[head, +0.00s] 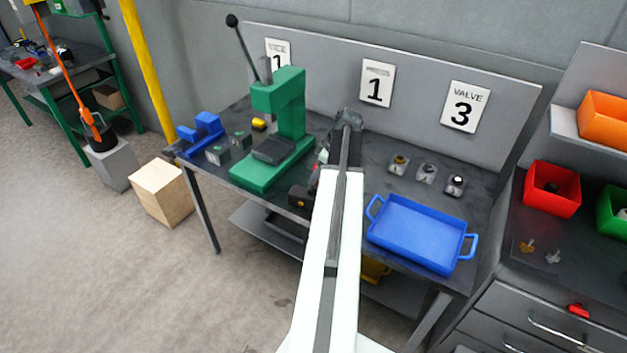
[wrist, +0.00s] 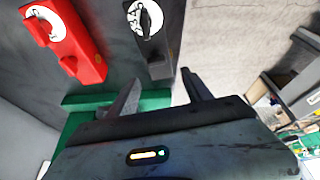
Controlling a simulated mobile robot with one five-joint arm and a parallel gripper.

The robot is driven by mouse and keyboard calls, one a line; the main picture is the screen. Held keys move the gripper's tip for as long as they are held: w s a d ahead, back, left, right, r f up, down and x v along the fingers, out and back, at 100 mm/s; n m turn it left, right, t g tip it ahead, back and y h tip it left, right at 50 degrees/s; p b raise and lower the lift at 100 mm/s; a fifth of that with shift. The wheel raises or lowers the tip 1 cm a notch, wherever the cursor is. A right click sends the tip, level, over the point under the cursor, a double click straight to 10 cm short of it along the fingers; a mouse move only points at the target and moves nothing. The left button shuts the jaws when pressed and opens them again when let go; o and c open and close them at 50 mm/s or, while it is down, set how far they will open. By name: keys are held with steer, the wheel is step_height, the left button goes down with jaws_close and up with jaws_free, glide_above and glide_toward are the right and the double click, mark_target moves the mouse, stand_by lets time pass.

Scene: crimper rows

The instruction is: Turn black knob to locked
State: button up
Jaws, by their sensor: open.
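In the wrist view a black knob (wrist: 146,19) sits on a round white dial on a dark grey box (wrist: 159,62) near the top middle. The knob's bar stands roughly upright in the picture; the dial's markings are too small to read. My gripper (wrist: 162,88) is open and empty, its two fingers pointing up the picture, below the box and apart from the knob. In the head view my arm hides most of the gripper. A dark box (head: 299,197) shows left of my arm at the bench's front; I cannot tell if it is the same one.
A red box with a red knob (wrist: 44,30) stands left of the dark box in the wrist view. In the head view a green press (head: 288,105) stands left of my arm, and a blue tray (head: 414,205) and several small valves (head: 425,172) are to the right.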

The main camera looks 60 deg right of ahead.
mark_target(311, 187)
steer(key=b+x, duration=0.6)
steer(key=shift+s+d+f+b, duration=0.2)
steer(key=shift+d+f+b, duration=0.2)
steer(key=shift+f, duration=0.15)
steer(key=shift+w+a+f+b, duration=0.15)
steer(key=shift+w+f+b, duration=0.15)
steer(key=shift+f+b, duration=0.1)
steer(key=shift+r, duration=0.15)
